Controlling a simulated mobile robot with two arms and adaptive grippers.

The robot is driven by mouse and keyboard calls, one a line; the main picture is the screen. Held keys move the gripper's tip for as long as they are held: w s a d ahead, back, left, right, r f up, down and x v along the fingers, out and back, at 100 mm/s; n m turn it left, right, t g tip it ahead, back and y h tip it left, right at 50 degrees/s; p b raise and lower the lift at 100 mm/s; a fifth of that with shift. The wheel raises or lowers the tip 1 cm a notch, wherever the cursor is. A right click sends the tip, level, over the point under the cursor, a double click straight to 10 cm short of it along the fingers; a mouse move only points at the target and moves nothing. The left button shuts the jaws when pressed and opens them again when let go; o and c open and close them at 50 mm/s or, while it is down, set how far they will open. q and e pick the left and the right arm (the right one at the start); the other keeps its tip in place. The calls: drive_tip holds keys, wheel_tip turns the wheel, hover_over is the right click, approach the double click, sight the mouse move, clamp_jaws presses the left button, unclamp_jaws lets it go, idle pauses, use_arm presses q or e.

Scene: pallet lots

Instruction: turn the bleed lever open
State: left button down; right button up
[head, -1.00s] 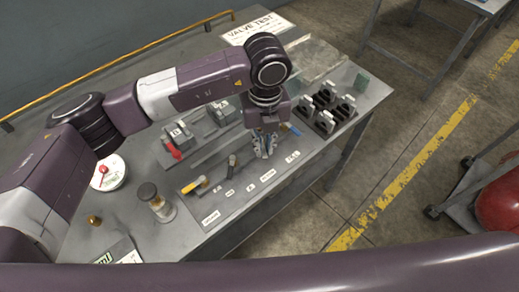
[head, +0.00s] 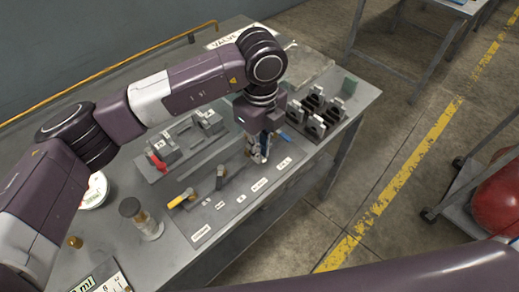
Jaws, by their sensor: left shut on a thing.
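The test panel on the bench carries a row of levers: a yellow-handled lever (head: 181,200), a black lever (head: 220,176) and a blue handle (head: 284,137). My left gripper (head: 260,157) points down at the row, right of the black lever. It is shut on a lever, which its fingers and wrist mostly hide. I cannot read the panel labels well enough to confirm that this is the bleed lever, or see its angle. My right gripper is out of view.
A red-handled valve block (head: 157,163) sits behind the row. A glass jar (head: 141,219) stands front left, and black clamp-like blocks (head: 314,126) stand at right. A red tank (head: 501,195) rests on a cart beyond open floor.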

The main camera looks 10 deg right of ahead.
use_arm(q)
drive_tip(key=c, duration=2)
unclamp_jaws()
drive_tip(key=shift+r, duration=0.1)
wheel_tip(320, 180, up, 12)
drive_tip(key=shift+f, duration=0.1)
